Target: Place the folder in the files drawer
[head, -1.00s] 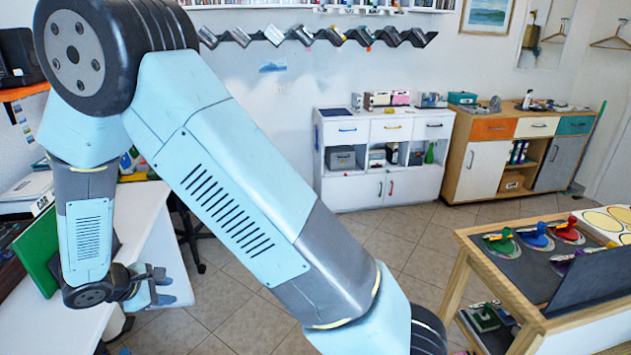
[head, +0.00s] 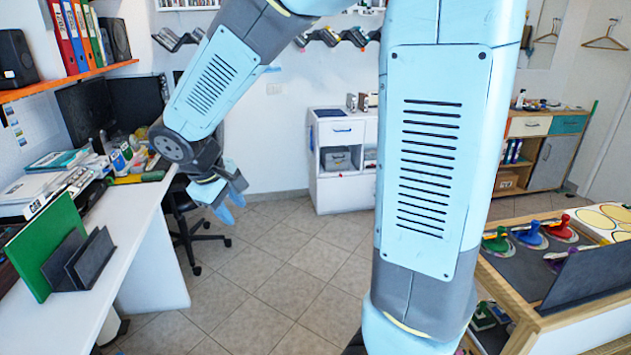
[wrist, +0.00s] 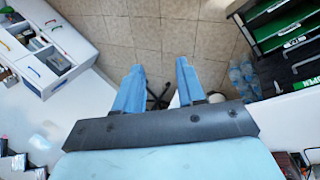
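A green folder (head: 48,245) stands upright and tilted in a dark holder (head: 97,258) on the white desk at the left of the head view. My gripper (head: 232,206) is to the right of it, past the desk edge and above the floor, pointing down. In the wrist view my gripper (wrist: 159,66) has its two blue fingers apart with nothing between them. A black drawer unit with green insides (wrist: 285,25) and white labels shows at the upper right of the wrist view. I cannot tell which drawer is the files drawer.
Several binders (head: 75,35) stand on an orange shelf above the desk. An office chair (head: 190,225) is below my gripper. A white cabinet (head: 342,185) stands at the back wall, and a wooden table (head: 545,310) is at the right. The floor between is clear.

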